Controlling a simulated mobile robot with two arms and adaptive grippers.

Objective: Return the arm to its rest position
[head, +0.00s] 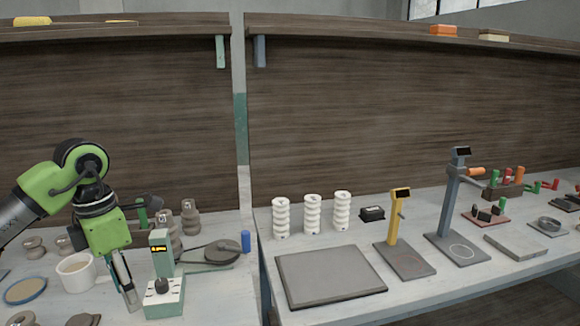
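My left arm comes in from the left edge, green and black. Its gripper (127,292) points down over the left workbench (215,292), between a pale cup (76,274) and a small green-and-white device (164,300). The fingers show edge-on and close together, so I cannot tell whether they are open or shut. No object shows clearly between them. My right arm and gripper are not in view.
Brown clay pieces (190,218) and a blue cylinder (246,241) stand on the left bench. The right bench holds a grey slab (330,276), several white ribbed columns (312,214), a yellow stand (396,222) and a blue-grey stand (450,195). A wooden back panel (400,110) rises behind.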

